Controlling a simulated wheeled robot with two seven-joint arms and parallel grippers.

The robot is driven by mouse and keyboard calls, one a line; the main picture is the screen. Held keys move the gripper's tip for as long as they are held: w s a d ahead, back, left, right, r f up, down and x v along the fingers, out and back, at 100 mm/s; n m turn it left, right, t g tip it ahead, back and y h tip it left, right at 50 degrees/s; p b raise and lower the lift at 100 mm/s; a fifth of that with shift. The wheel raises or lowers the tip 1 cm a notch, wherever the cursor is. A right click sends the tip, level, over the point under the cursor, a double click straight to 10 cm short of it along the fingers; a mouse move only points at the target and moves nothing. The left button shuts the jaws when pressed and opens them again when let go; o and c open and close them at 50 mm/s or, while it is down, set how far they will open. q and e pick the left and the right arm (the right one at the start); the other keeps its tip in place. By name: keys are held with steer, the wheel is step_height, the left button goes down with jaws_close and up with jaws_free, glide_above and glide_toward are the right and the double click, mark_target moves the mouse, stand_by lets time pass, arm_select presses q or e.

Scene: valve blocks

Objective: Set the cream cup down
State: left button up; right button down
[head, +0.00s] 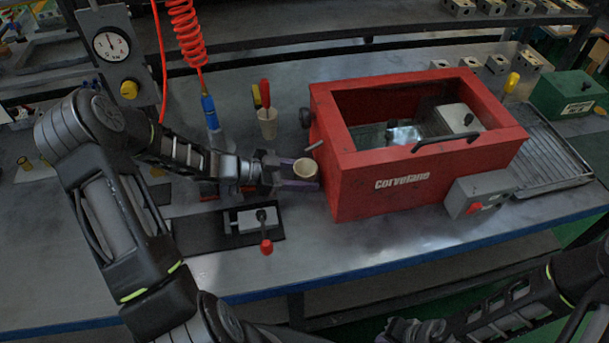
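The cream cup (304,171) is upright between the fingers of my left gripper (300,176), its round open top facing up. The gripper reaches in from the left and its fingers lie on either side of the cup. The cup is just left of the red box's left end. The fingers hide part of it, and I cannot tell whether its base touches the bench. My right gripper (408,331) is at the bottom edge of the view, in front of the bench; its fingers are too dark and cut off to read.
The red box (400,187) with an open top stands close right of the cup. A beige holder (267,125) with a red-handled tool stands behind my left gripper. A clamp with a red knob (266,246) is in front. The bench's (310,255) front strip is clear.

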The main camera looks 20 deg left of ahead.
arm_select(q)
steer(key=o, duration=0.4)
steer(key=shift+s+d+f, duration=0.1)
steer(key=shift+s+f, duration=0.25)
steer(key=shift+f, duration=0.45)
steer(key=shift+w+r+p, duration=0.1)
steer(key=shift+r+p, duration=0.2)
steer(key=shift+r, duration=0.2)
steer(key=v, duration=0.8)
steer(key=b+v, duration=0.1)
steer(key=v, duration=0.3)
steer(key=shift+w+r, duration=0.35)
steer(key=shift+r, duration=0.1)
